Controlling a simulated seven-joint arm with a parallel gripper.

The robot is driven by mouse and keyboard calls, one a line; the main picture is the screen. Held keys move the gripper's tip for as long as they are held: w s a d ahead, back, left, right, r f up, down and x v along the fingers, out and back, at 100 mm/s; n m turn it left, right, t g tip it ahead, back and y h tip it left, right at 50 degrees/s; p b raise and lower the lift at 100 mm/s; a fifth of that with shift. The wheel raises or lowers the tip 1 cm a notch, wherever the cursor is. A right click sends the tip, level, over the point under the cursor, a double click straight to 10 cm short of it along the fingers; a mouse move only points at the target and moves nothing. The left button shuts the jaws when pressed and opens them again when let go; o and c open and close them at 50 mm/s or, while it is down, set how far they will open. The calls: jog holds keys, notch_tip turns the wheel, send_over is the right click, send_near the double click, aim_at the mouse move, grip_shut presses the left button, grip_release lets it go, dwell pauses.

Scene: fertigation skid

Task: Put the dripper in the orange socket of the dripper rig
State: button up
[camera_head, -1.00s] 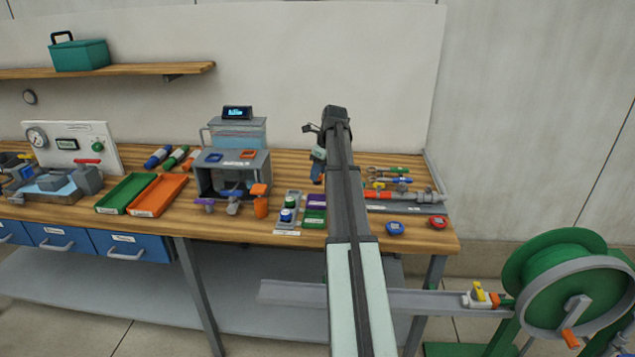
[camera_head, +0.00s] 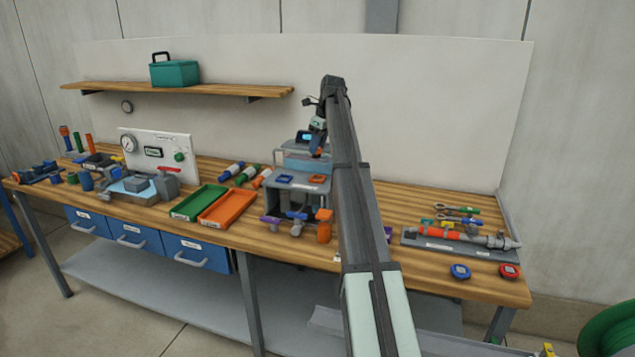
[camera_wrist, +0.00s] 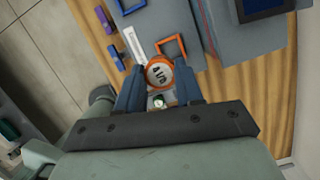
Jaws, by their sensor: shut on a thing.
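In the wrist view my gripper (camera_wrist: 160,86) is shut on the dripper (camera_wrist: 160,73), a round piece with an orange rim and a pale, dark-marked face. The orange socket (camera_wrist: 171,46), a square orange frame, lies just beyond the dripper; they look close, and the dripper is not seated in it. In the head view the grey dripper rig (camera_head: 283,183) has the orange socket (camera_head: 317,179) on its top right and a blue socket (camera_head: 284,178) on its top left. My gripper (camera_head: 316,149) is above the rig's right side; its jaws and the dripper are too small to tell there.
A clear tank with a display (camera_head: 306,138) stands close behind the sockets. Purple, blue and orange valve handles (camera_head: 297,217) are at the rig's front. Green (camera_head: 193,205) and orange (camera_head: 230,208) trays lie to the left. My arm hides some table right of the rig.

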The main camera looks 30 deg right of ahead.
jog(key=shift+w+d+r+m, duration=0.3)
jog(key=shift+w+d, duration=0.15)
jog(key=shift+w, duration=0.3)
jog(key=shift+w+m, duration=0.1)
jog(key=shift+m, duration=0.2)
jog(key=shift+m+h, duration=0.3)
jog(key=shift+m, duration=0.1)
jog(key=shift+f, duration=5)
jog(key=shift+f, duration=0.1)
jog(key=o, duration=1)
jog(key=v, duration=1.2)
jog(key=shift+s+d, duration=0.1)
jog(key=shift+s, duration=0.2)
